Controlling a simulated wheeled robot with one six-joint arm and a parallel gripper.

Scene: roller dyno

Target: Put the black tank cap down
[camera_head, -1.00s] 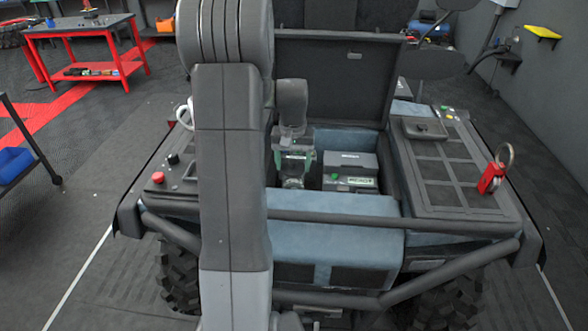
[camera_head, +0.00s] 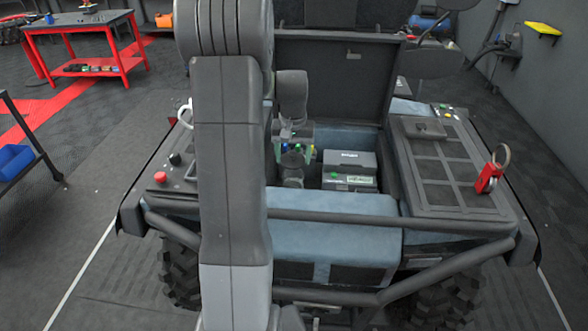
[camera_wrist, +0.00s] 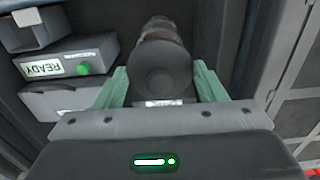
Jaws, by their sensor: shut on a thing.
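The black tank cap (camera_wrist: 160,75) is a dark round piece between the green fingers of my gripper (camera_wrist: 161,88) in the wrist view. My gripper is shut on it. In the head view my gripper (camera_head: 292,160) is low inside the open bay of the vehicle, left of the READY box. The dark cap (camera_head: 292,158) shows there, with a dark narrower piece below it. I cannot tell whether the cap touches anything under it. My arm hides part of the bay's left side.
A grey box with a READY label (camera_head: 348,170) stands close right of my gripper; it also shows in the wrist view (camera_wrist: 70,65). The raised lid (camera_head: 330,80) stands behind. A red padlock (camera_head: 487,178) is on the right panel. A blue cushioned bar (camera_head: 335,225) lies in front.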

